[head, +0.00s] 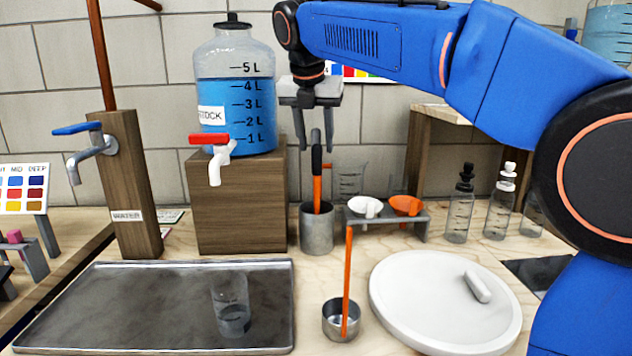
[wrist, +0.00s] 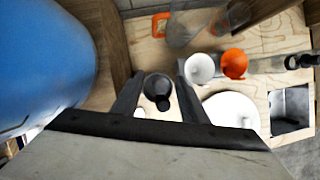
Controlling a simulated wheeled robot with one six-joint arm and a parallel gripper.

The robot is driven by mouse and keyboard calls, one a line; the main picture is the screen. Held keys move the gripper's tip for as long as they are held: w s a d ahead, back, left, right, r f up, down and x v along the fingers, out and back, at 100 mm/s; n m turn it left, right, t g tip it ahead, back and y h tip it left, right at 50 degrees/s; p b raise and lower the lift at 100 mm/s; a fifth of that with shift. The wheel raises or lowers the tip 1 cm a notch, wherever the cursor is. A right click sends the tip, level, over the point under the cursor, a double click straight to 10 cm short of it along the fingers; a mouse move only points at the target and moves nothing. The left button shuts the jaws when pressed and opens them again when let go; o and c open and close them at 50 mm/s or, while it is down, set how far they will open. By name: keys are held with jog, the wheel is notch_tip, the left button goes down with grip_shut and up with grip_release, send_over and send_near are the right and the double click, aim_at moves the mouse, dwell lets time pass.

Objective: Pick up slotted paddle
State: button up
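A tool with a black grip and orange shaft (head: 317,190) stands upright in a grey metal cylinder (head: 317,232); its lower end is hidden inside, so I cannot see whether it is slotted. My gripper (head: 314,146) points down over it, open, with the top of the grip between its fingers. In the wrist view, the black grip (wrist: 161,101) shows end-on between the open fingers (wrist: 158,92), with a gap on both sides.
A blue-filled stock jug (head: 236,100) on a wooden block (head: 242,200) stands close left of my gripper. A metal tray (head: 120,310) and white round lid (head: 440,305) lie in front.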

jog(key=shift+w+f, duration=0.2)
jog(key=shift+f, duration=0.35)
grip_shut()
